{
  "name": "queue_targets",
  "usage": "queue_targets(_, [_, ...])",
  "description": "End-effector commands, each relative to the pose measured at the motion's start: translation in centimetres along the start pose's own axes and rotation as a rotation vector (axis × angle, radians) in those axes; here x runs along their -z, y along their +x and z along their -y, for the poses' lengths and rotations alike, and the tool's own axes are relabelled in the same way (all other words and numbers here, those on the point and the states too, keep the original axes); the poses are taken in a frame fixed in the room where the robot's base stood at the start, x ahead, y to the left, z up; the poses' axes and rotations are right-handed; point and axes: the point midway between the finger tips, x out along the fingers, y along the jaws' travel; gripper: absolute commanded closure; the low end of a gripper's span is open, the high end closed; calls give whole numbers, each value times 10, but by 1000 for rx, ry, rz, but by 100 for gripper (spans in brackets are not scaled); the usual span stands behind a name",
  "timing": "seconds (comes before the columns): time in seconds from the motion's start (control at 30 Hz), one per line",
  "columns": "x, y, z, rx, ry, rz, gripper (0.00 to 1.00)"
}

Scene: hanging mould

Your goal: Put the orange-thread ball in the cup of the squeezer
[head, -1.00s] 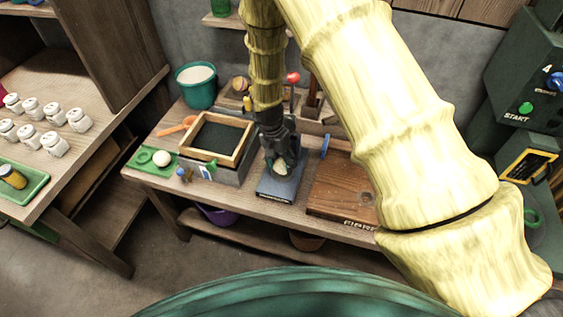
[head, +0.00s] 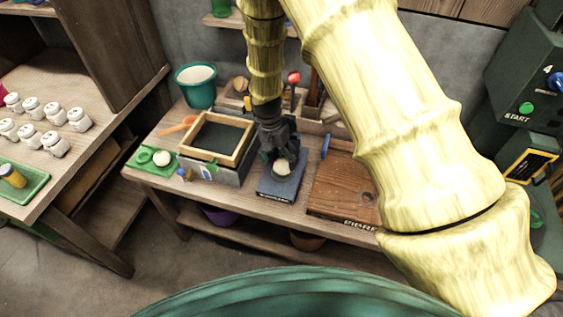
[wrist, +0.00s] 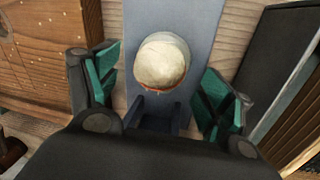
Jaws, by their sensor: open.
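A cream ball (wrist: 162,62) with an orange-red line along its lower edge sits on the blue-grey squeezer (wrist: 195,14) in the wrist view. A round grey edge shows just behind the ball, likely the cup, mostly hidden under it. In the head view the ball (head: 282,168) rests on the squeezer (head: 273,190), over a dark round part. My gripper (head: 277,152) is just above and behind it. In the wrist view its green-padded fingers (wrist: 160,90) are spread wide, one on each side, apart from the ball.
A wooden board (head: 335,195) lies right of the squeezer, and a wood-framed dark tray (head: 216,140) left of it. A teal bucket (head: 197,88) and a red-knobbed lever (head: 293,77) stand behind.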

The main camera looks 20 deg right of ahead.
Motion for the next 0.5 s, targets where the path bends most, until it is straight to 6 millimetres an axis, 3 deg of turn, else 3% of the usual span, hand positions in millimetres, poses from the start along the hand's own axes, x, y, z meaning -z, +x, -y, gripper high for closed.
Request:
queue_targets(0.3, [0, -58, 0, 2, -1, -2, 19])
queue_targets(0.5, [0, -84, 0, 0, -1, -1, 19])
